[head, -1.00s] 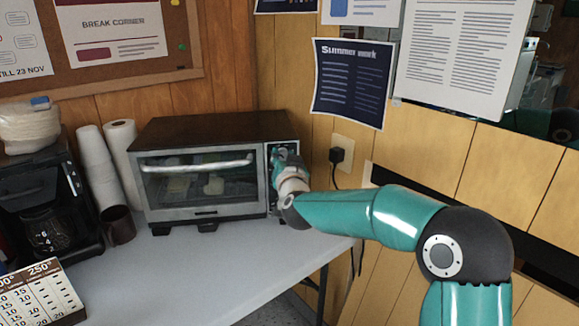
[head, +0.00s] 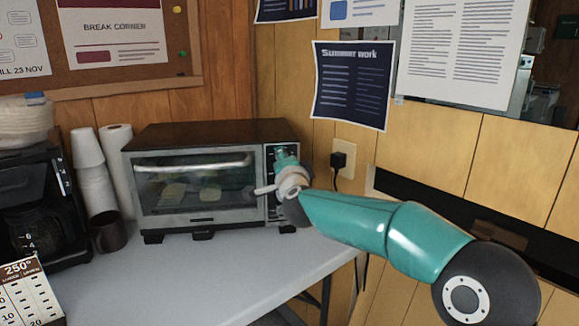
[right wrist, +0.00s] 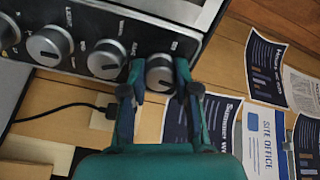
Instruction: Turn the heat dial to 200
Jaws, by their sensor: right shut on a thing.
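The toaster oven (head: 205,132) stands on the table with its glass door closed and pale slices visible inside. Its control panel is at the right end of its front. In the right wrist view the panel shows a dial (right wrist: 160,74) at the end of the row, with two more whole dials (right wrist: 107,58) (right wrist: 49,45) to its left. My right gripper (right wrist: 160,80) is shut on the end dial, one finger on each side. The dial markings are too small to read. My left gripper is out of view.
A coffee maker (head: 35,205), stacked cups (head: 92,170) and a paper roll (head: 120,150) stand left of the oven. A plug (head: 338,158) sits in the wall right of the panel.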

